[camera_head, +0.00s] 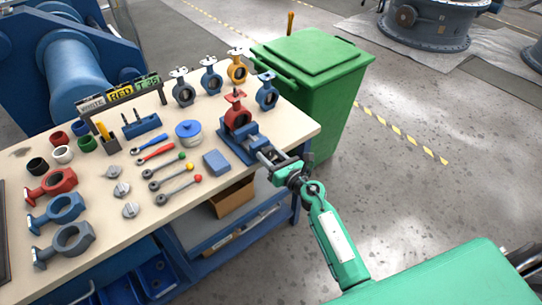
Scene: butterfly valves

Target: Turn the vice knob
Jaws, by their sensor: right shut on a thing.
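A blue vice (239,143) is at the right end of the workbench and has a red butterfly valve (238,117) upright in it. The vice's screw end and knob point toward the front right, over the bench edge. My right gripper (277,166) comes from the lower right and is shut on the vice knob, which its fingers mostly hide. My left gripper is not in view.
The workbench (188,211) holds several valves, rings, wrenches and a blue lidded pot (188,131). A blue block (216,163) lies left of my gripper. A green bin (318,80) stands close behind the bench's right end.

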